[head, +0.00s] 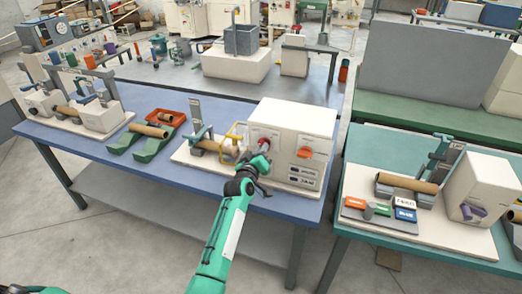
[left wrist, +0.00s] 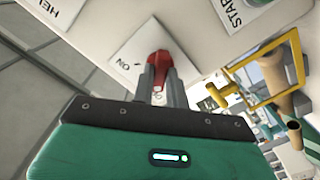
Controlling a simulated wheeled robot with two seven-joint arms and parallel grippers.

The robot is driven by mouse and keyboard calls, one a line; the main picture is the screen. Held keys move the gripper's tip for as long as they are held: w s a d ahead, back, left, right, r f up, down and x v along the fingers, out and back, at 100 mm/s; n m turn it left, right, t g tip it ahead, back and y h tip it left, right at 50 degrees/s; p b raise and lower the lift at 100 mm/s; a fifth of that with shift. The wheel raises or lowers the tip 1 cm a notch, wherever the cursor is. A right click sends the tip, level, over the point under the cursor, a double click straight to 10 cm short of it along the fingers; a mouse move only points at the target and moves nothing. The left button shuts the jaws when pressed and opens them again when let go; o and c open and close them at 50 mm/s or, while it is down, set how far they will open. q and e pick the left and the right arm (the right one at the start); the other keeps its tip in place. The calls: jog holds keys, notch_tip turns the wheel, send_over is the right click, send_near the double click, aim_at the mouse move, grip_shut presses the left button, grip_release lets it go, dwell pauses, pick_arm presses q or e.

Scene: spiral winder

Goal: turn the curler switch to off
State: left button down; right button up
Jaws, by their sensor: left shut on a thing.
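The curler switch (left wrist: 158,58) is a red lever on a white plate (left wrist: 132,46) with the mark ON, seen in the left wrist view. My left gripper (left wrist: 160,76) has its two grey fingers shut on the red lever. In the head view my left gripper (head: 261,164) is at the front left face of the white machine box (head: 298,128), and the red switch (head: 264,144) shows just above it. The lever's lower part is hidden by the fingers. My right gripper is in neither view.
A yellow handle (left wrist: 262,72) stands close to the right of the gripper in the left wrist view. An orange switch (head: 305,153) is on the box's right part. The blue table (head: 110,150) also bears a red tray (head: 168,117). Another machine stands on the teal table (head: 350,226).

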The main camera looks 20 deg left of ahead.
pick_arm(q)
jog(key=shift+n, duration=0.3)
jog(key=c, duration=1.4)
grip_release()
jog(key=shift+s, duration=0.1)
jog(key=s+b, duration=0.2)
jog(key=s, duration=1.1)
jog(key=shift+s+a+b, duration=0.25)
jog(key=shift+s+b, duration=0.05)
jog(key=shift+b, duration=0.1)
